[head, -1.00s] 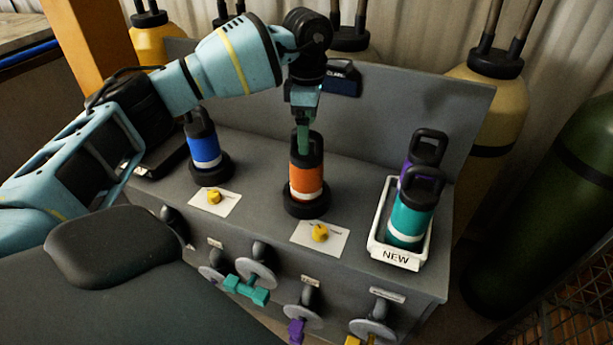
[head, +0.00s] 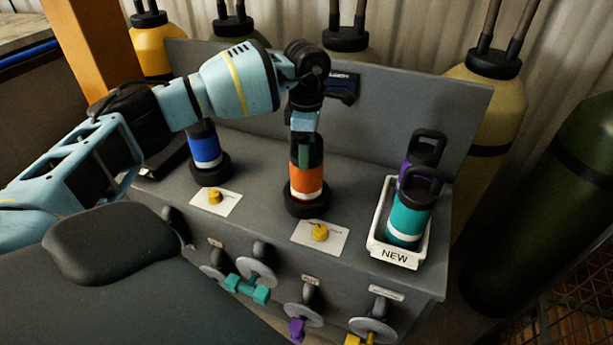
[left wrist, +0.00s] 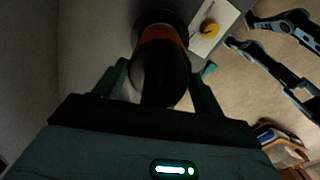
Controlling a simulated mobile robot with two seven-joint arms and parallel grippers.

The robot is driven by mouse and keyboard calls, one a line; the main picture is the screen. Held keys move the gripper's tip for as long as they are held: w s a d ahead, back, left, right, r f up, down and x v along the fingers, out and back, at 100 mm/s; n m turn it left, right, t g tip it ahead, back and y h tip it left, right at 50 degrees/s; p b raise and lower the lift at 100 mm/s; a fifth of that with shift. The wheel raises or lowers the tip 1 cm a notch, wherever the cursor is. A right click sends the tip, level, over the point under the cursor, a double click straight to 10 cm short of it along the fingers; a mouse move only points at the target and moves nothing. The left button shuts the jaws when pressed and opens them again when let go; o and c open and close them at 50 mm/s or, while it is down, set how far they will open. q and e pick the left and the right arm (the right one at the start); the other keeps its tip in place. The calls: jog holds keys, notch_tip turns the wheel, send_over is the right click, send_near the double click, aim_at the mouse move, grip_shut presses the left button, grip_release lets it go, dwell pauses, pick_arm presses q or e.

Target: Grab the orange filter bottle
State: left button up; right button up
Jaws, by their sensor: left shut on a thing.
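The orange filter bottle (head: 306,181) stands upright in a round black base in the middle of the grey bench, with a white band below the orange. My left gripper (head: 304,152) points down over its black top and is shut on it. In the left wrist view the bottle's dark top (left wrist: 160,75) lies between the two fingers, with its orange part (left wrist: 160,36) beyond. The bottle's handle is mostly hidden by the gripper in the head view. My right gripper is not in view.
A blue bottle (head: 205,149) stands in a black base to the left. A white tray (head: 395,257) marked NEW holds a teal bottle (head: 406,219) and a purple one (head: 417,162) to the right. Yellow knobs sit on white cards in front. A grey back panel (head: 420,112) rises behind.

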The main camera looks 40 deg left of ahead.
pick_arm(q)
jog(key=shift+r, duration=0.1)
jog(key=c, duration=1)
jog(key=shift+o, duration=0.2)
